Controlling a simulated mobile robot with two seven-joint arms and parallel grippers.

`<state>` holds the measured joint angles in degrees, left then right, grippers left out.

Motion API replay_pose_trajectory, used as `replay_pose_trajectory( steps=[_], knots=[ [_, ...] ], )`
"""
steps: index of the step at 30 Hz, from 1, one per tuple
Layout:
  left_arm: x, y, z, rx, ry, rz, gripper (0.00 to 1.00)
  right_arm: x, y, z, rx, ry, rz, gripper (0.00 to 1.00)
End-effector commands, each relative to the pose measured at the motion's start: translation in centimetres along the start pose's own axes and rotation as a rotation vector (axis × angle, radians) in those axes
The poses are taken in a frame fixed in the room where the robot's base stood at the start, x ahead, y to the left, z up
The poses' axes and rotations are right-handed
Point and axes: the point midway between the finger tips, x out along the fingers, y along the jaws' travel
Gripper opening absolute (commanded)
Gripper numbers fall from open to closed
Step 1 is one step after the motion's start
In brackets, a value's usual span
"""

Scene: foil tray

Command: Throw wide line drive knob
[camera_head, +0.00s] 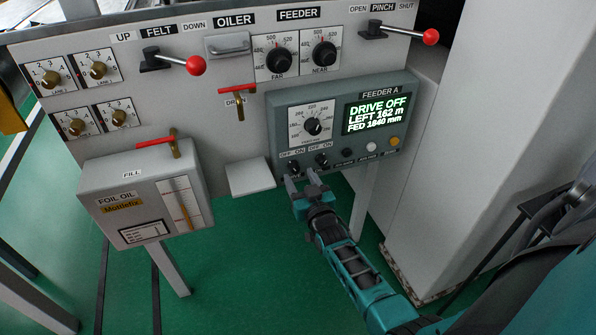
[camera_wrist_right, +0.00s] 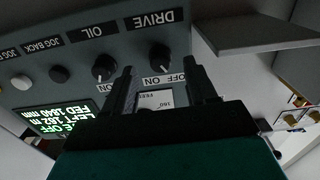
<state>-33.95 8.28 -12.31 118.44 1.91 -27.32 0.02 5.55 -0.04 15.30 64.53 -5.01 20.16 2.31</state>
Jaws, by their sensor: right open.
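The drive knob (camera_head: 294,167) is a small black rotary knob at the lower left of the grey-green FEEDER A panel (camera_head: 275,120). In the right wrist view, which is upside down, the drive knob (camera_wrist_right: 159,55) sits under the DRIVE label with OFF and ON marks. The panel display (camera_head: 376,115) reads DRIVE OFF. My right gripper (camera_head: 301,181) is open just below and in front of the knob. In the wrist view its fingertips (camera_wrist_right: 160,72) stand on either side of the drive knob, apart from it. My left gripper is out of view.
A similar oil knob (camera_head: 321,160) sits right beside the drive knob, then a jog button (camera_head: 347,153) and others. A pale shelf (camera_head: 250,177) juts out left of the panel. The foil oil tank (camera_head: 145,200) stands further left, a white column (camera_head: 440,150) to the right.

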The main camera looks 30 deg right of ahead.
Motion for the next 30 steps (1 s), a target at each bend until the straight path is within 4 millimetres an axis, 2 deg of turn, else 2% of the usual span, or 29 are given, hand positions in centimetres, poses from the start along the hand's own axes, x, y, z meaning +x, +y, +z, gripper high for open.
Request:
replay_pose_trajectory(
  steps=[1, 6, 13, 18, 30],
  knots=[
    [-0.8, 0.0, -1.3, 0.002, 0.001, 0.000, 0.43, -1.3, 0.0, -0.5, 0.001, -0.006, 0.000, 0.57],
    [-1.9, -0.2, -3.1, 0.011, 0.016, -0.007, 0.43, -5.3, 0.0, -0.5, 0.000, -0.006, 0.000, 0.57],
    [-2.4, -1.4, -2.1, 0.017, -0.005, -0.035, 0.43, -9.2, -0.1, -0.3, 0.000, -0.002, 0.000, 0.57],
    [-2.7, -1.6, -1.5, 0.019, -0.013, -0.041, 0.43, -10.3, -0.1, -0.1, -0.001, 0.000, 0.000, 0.57],
    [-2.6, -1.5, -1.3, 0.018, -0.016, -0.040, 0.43, -10.4, -0.1, -0.1, 0.000, 0.000, 0.000, 0.57]
  ],
)
